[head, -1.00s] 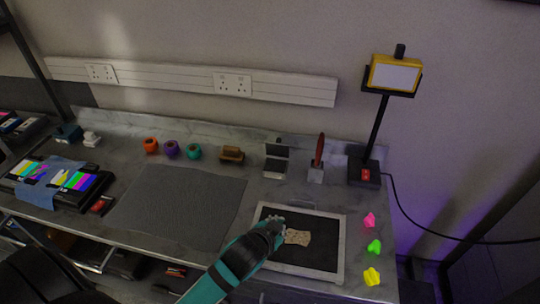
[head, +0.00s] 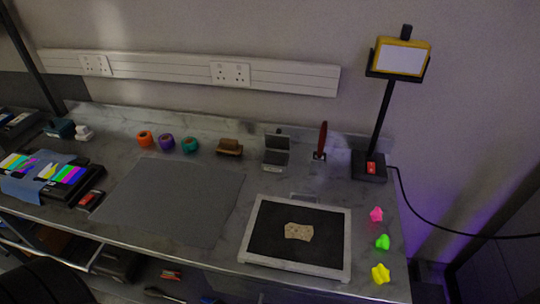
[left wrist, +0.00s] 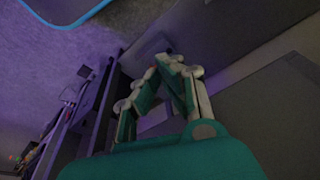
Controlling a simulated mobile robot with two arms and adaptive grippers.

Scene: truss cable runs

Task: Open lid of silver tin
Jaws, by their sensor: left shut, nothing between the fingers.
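What looks like the silver tin (head: 275,159) stands at the back of the bench in the head view, small and dark inside. A flap like a hinged lid (head: 278,141) stands raised at its back. My left gripper (left wrist: 172,64) shows only in the left wrist view, with its fingers closed together and nothing between them. No tin shows near it in that view. Neither gripper is in the head view.
A framed black tray (head: 330,271) with a tan piece (head: 299,231) lies in front of the tin. A brown block (head: 229,147) stands to its left and a red-handled tool (head: 322,140) to its right. A grey mat (head: 170,200) lies front left.

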